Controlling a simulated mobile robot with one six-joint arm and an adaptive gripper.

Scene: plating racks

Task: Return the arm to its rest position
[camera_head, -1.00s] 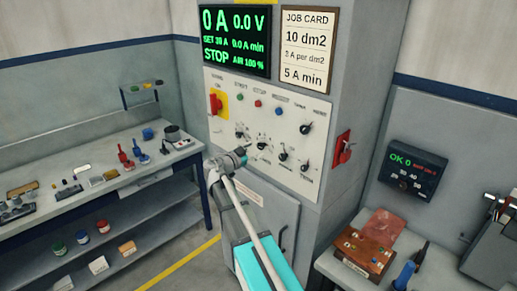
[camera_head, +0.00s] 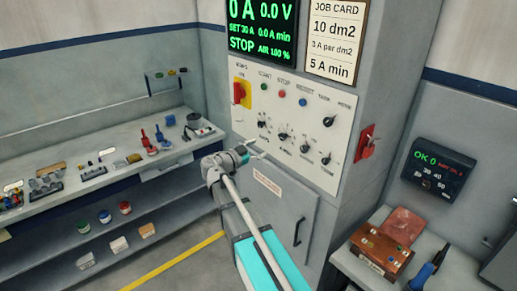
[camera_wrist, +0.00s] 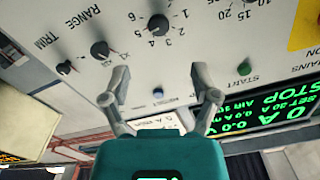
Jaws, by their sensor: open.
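My arm reaches up from the bottom of the head view to the control cabinet. My gripper (camera_head: 254,152) is in front of the lower left part of the white control panel (camera_head: 275,112). In the wrist view the two fingers of my gripper (camera_wrist: 162,84) are spread apart with nothing between them. I cannot tell exactly how far the fingertips are from the panel, but no knob is gripped.
A red switch handle (camera_head: 367,143) sticks out of the cabinet's side. A workbench (camera_head: 130,170) with small tools and parts stands at the left. Another bench (camera_head: 455,275) at the right bears a brown box (camera_head: 382,250). Floor with a yellow line (camera_head: 180,262) shows between.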

